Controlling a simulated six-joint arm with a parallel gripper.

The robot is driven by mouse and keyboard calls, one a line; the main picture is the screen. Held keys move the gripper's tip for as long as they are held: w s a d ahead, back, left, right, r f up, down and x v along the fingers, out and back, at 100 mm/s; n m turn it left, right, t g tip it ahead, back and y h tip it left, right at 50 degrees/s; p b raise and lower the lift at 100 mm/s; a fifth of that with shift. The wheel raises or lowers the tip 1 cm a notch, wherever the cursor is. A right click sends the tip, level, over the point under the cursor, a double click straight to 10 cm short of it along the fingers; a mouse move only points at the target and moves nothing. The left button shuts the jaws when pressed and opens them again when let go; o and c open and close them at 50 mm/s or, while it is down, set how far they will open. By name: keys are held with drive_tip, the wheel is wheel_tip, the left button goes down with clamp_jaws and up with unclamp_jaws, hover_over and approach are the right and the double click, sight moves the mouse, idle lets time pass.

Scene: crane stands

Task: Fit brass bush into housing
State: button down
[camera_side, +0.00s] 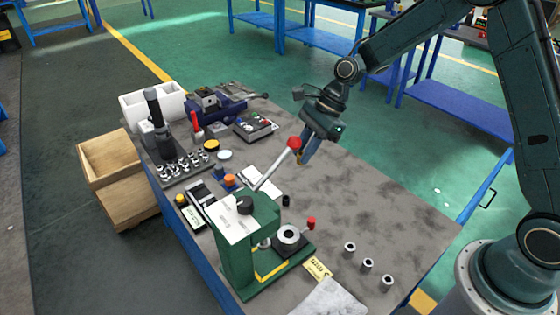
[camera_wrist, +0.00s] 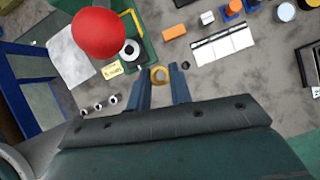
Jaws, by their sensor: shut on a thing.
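The brass bush (camera_wrist: 159,76) is a small brass-coloured ring between my gripper's (camera_wrist: 160,72) two blue fingertips in the wrist view. The gripper is shut on it and holds it in the air above the table. In the side view my gripper (camera_side: 303,160) hangs behind the press's lever knob, and the bush shows only as a small brass spot at its tips. A grey ring-shaped part, seemingly the housing (camera_side: 289,235), sits on the green press base with its bore facing up. It also shows in the wrist view (camera_wrist: 130,50), apart from the bush.
The green press (camera_side: 236,260) has a slanted lever with a red knob (camera_side: 294,143) close to my gripper; the knob looms large in the wrist view (camera_wrist: 99,33). Several small grey cylinders (camera_side: 367,265) stand at the front right. Tools and trays crowd the left; the table's right side is clear.

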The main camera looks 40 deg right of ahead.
drive_tip(key=s+d+f, duration=0.9)
drive_tip(key=s+f, duration=0.1)
drive_tip(key=f, duration=0.1)
approach(284, 238)
drive_tip(key=shift+w+a+f, duration=0.25)
drive_tip(key=shift+a+f, duration=0.15)
drive_tip(key=shift+f, duration=0.05)
drive_tip(key=shift+w+a+f, duration=0.2)
drive_tip(key=shift+a+f, duration=0.15)
drive_tip(key=shift+f, duration=0.1)
drive_tip(key=shift+w+a, duration=0.1)
drive_tip(key=shift+a, duration=0.45)
drive_tip(key=shift+d+f, duration=0.1)
drive_tip(key=shift+f, duration=1.7)
drive_tip(key=c, duration=1.3)
unclamp_jaws()
drive_tip(key=shift+f, duration=0.1)
drive_tip(key=shift+o, duration=0.2)
